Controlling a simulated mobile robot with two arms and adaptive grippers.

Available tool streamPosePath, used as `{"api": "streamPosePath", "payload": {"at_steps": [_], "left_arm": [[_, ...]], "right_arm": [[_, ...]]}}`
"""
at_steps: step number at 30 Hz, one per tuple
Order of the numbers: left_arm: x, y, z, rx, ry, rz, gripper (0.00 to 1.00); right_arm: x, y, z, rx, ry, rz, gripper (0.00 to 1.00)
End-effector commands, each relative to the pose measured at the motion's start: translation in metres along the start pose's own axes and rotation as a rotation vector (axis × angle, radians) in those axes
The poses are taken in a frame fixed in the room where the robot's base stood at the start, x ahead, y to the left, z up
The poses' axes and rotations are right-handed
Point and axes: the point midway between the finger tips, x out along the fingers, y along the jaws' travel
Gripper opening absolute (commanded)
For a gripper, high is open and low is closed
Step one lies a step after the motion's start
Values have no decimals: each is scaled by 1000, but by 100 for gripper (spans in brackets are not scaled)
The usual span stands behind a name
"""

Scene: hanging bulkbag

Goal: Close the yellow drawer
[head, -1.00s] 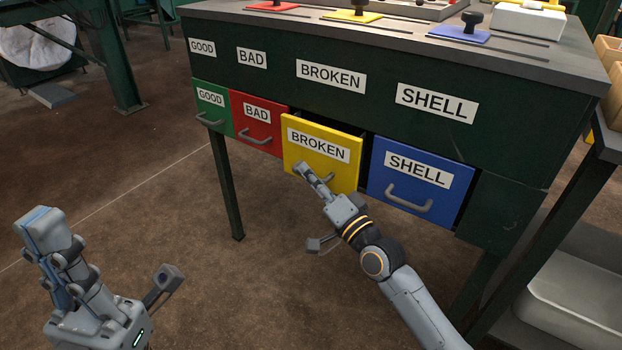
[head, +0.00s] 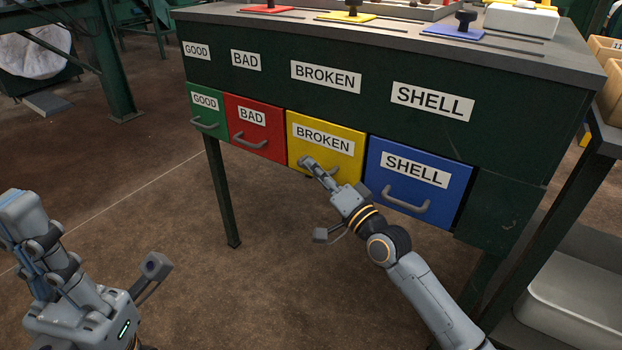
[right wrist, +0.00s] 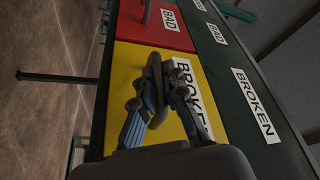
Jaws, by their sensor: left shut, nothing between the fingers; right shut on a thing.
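The yellow drawer (head: 326,147), labelled BROKEN, sits under the green bench with its front level with the red and blue drawer fronts. It shows in the right wrist view (right wrist: 133,68), turned on its side. My right gripper (head: 307,163) is shut on the grey handle (right wrist: 156,70) of the yellow drawer; the fingers partly hide the handle in the head view. My left gripper (head: 18,210) is shut and empty at the lower left, well away from the drawers.
The green drawer (head: 206,115) and red drawer (head: 254,128) are left of the yellow one, and the blue drawer (head: 419,182) is right of it. All look shut. A bench leg (head: 221,190) stands below the green drawer. The floor in front is free.

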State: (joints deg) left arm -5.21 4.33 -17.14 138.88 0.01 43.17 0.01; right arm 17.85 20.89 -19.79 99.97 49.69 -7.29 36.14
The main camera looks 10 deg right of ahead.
Motion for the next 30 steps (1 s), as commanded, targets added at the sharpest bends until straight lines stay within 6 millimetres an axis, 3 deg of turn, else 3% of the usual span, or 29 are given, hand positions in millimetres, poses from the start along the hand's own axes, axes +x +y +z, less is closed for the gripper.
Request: {"api": "streamPosePath", "payload": {"at_steps": [5, 6, 7, 19, 23, 30], "left_arm": [[0, 0, 0, -1, -2, -1, 0], [0, 0, 0, -1, -2, -1, 0], [0, 0, 0, -1, -3, -1, 0], [0, 0, 0, -1, -3, -1, 0], [0, 0, 0, -1, -3, -1, 0], [0, 0, 0, -1, -3, -1, 0]], "right_arm": [[0, 2, -5, -5, 7, 4, 0], [0, 2, -5, -6, 8, 4, 15], [0, 2, -5, -6, 8, 5, 20], [-6, 2, -3, -4, 5, 4, 20], [-24, 2, -3, -5, 5, 5, 20], [-76, 3, -3, -7, 3, 8, 20]]}}
